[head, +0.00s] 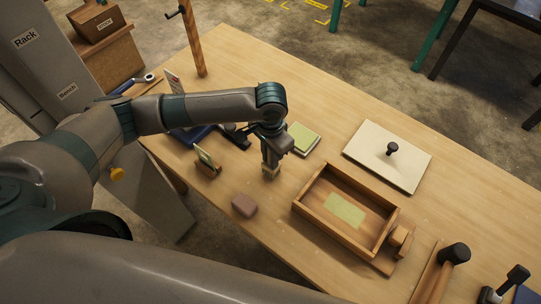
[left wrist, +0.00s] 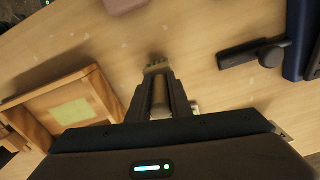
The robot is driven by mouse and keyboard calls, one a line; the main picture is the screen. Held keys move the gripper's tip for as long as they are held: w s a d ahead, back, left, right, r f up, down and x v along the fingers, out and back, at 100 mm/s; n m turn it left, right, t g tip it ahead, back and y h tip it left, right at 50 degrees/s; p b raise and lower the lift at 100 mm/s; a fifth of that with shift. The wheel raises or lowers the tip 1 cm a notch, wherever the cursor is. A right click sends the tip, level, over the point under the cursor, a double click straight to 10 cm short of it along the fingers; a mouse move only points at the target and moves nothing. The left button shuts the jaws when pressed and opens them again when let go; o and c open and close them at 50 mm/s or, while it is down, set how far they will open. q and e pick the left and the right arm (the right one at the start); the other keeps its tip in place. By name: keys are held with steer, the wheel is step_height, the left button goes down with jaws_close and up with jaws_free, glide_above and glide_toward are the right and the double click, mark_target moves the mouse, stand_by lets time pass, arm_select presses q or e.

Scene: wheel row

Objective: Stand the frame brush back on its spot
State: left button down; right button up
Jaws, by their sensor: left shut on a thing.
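My left gripper (head: 270,160) is shut on the frame brush (head: 270,173), which hangs bristles down over the workbench, left of the open wooden box. In the left wrist view the brush's pale bristle end (left wrist: 157,67) sticks out past the fingers (left wrist: 162,98). Its handle is mostly hidden between them. I cannot tell whether the bristles touch the bench. No marked spot for the brush is clear to me; a pale green patch (head: 345,210) lies inside the box. My right gripper is out of view.
The wooden box (head: 318,218) stands close right of the brush. A brown block (head: 244,206), a small card holder (head: 207,163), a green-topped pad (head: 303,138) and a black tool (head: 237,137) lie around it. A white board with a knob (head: 410,172) and a mallet (head: 454,254) are farther right.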

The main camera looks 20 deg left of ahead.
arm_select(q)
steer(key=shift+f, duration=0.55)
steer(key=c, duration=1.5)
jaws_free()
steer(key=shift+c, duration=0.2)
step_height(320, 180, up, 6)
steer(key=p, duration=0.6)
steer(key=shift+f, duration=0.25)
steer(key=shift+r+p, duration=0.3)
steer(key=shift+r, duration=1)
